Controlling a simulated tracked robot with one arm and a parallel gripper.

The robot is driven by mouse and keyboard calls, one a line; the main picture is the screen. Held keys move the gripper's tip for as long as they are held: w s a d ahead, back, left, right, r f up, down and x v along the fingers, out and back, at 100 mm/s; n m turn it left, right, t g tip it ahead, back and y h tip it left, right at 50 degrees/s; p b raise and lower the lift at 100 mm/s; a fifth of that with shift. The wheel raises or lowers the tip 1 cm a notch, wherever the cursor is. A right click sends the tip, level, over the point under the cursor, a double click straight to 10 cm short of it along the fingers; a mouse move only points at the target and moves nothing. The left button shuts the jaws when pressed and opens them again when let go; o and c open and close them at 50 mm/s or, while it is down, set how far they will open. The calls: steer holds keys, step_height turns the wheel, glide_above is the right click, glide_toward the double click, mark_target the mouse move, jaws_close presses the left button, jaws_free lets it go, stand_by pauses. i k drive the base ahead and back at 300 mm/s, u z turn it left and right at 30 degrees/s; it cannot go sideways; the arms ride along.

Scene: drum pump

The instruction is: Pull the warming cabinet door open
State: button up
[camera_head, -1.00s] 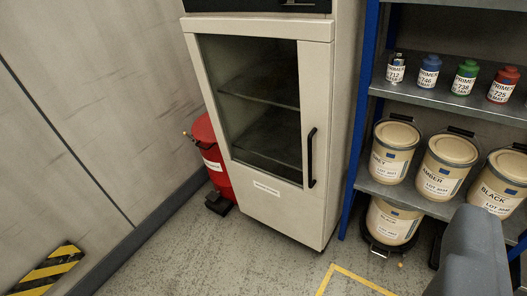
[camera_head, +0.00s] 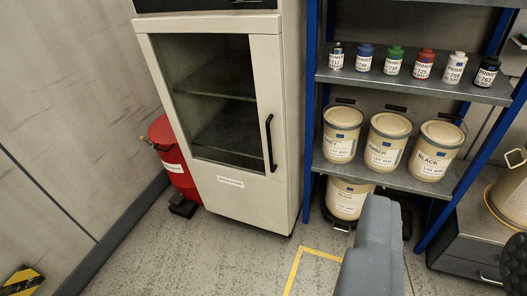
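The warming cabinet (camera_head: 276,190) is a tall cream unit standing left of centre. Its door (camera_head: 160,95) has a dark glass window showing shelves inside, and it looks shut. A black vertical bar handle (camera_head: 270,142) is on the door's right side. A grey part at the lower right (camera_head: 372,255) looks like part of my own arm or gripper. It is in front of the shelving, to the right of the cabinet and apart from the handle. No pair of fingertips shows, so its opening cannot be judged.
A red bin (camera_head: 172,155) stands left of the cabinet by the wall. Blue shelving (camera_head: 309,110) on the right holds primer bottles and paint tins (camera_head: 388,140). A grey drawer unit (camera_head: 465,258) is at far right. Open floor (camera_head: 220,260) with yellow tape lies in front.

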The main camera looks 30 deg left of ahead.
mark_target(253, 198)
steer(key=u, duration=0.55)
steer(key=i, duration=1)
steer(key=z, duration=0.45)
